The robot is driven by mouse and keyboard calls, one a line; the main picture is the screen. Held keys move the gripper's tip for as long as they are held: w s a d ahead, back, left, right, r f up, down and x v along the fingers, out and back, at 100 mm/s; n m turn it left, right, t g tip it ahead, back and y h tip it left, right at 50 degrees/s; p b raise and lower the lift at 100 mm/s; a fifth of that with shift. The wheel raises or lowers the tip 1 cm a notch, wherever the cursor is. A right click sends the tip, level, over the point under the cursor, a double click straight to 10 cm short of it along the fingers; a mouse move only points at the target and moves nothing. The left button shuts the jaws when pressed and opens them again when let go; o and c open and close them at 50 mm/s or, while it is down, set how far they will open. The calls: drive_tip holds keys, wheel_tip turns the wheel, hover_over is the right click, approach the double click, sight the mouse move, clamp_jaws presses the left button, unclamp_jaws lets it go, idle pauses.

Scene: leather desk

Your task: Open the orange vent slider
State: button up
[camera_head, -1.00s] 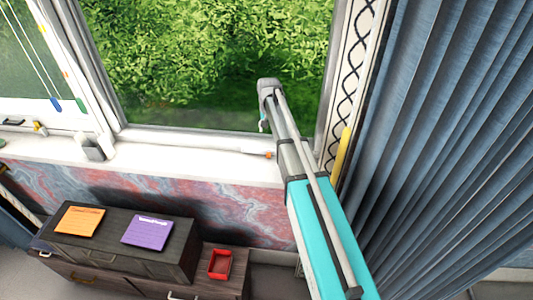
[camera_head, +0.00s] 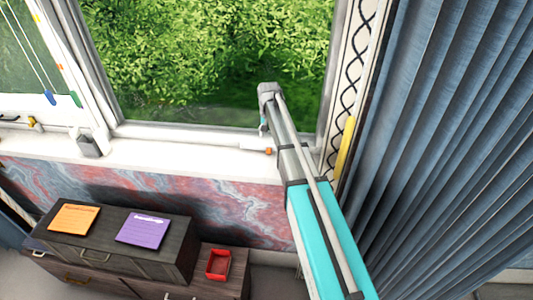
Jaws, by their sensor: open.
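A small orange piece (camera_head: 268,150) shows at the right end of a white block (camera_head: 254,144), low on the right part of the window frame, just left of my arm. A second small orange spot (camera_head: 60,67) shows on the upright frame of the left window. I cannot tell which of them is the vent slider, nor how far it is open. My arm rises in front of the window's right side and bends at the top. My gripper is not to be made out; the arm's far end seems hidden behind its nearer links.
A white sill (camera_head: 190,161) runs below the window, with a grey block (camera_head: 88,145) at its left. A blue curtain (camera_head: 450,130) hangs close on the right.

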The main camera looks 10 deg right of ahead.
sight(269, 149)
drive_tip(key=shift+f+b, duration=4.05)
drive_tip(key=shift+f, duration=0.3)
clamp_jaws()
